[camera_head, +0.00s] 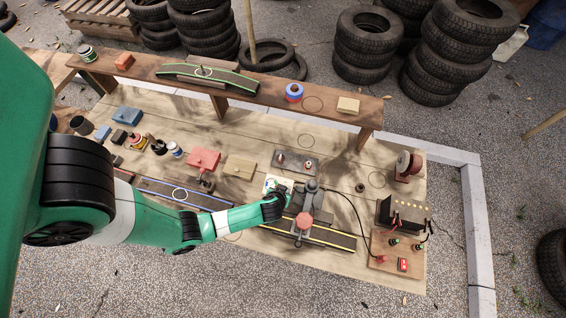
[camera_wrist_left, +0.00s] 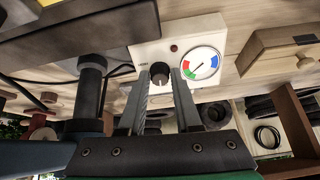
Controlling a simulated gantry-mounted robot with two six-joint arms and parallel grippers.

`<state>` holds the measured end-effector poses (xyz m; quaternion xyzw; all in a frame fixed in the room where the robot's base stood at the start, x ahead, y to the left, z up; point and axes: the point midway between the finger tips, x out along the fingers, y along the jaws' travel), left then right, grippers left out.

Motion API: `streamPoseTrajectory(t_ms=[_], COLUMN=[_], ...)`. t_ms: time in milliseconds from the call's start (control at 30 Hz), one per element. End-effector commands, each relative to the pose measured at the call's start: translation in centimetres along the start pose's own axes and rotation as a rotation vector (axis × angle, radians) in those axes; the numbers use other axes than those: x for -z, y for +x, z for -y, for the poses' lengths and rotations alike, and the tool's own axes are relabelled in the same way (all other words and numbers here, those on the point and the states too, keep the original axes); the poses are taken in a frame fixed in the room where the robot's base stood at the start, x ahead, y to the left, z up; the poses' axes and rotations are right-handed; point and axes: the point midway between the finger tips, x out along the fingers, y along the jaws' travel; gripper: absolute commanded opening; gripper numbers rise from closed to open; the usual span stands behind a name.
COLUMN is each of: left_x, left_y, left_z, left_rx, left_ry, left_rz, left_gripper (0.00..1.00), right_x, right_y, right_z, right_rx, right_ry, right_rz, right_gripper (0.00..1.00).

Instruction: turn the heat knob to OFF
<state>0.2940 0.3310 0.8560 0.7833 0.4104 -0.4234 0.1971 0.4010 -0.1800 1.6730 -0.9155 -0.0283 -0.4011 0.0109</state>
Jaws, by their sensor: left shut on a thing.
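The heat knob (camera_wrist_left: 160,70) is a small dark round knob on a white panel (camera_wrist_left: 146,50). Beside it on the panel are a dial (camera_wrist_left: 201,63) with red, green and blue sectors and a small dark red lamp (camera_wrist_left: 174,48). My left gripper (camera_wrist_left: 160,78) has one finger on each side of the knob and is shut on it. The knob's pointer mark is too small to read. In the head view the panel (camera_head: 270,184) is partly hidden by my left gripper (camera_head: 284,192). My right gripper is not in view.
A dark press with a red knob (camera_head: 304,220) stands right beside the panel, and a dark post (camera_wrist_left: 90,85) rises close to my fingers. A black cable (camera_head: 350,215) runs right to a box (camera_head: 403,214). A raised wooden shelf (camera_head: 240,89) lies behind.

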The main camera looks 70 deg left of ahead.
Motion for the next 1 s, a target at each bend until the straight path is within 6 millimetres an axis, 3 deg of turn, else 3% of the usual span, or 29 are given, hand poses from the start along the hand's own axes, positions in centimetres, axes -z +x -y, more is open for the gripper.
streamPoseTrajectory(t_ms=[733, 767, 900, 1000], left_x=[-0.09, -0.10, -0.08, -0.06], left_y=[0.06, 0.06, 0.05, 0.04], left_z=[0.00, 0.00, 0.00, -0.01], left_rx=[0.018, 0.018, 0.018, 0.018], left_ry=[-0.107, -0.107, -0.107, -0.106], left_rz=[0.002, 0.003, 0.002, 0.002], left_gripper=[0.00, 0.34, 0.59, 0.61], right_x=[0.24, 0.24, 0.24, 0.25], right_y=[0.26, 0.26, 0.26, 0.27], right_z=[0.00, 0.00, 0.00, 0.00], right_rx=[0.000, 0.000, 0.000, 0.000], right_ry=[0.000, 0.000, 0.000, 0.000], right_rz=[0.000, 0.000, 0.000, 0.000], right_gripper=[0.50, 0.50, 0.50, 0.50])
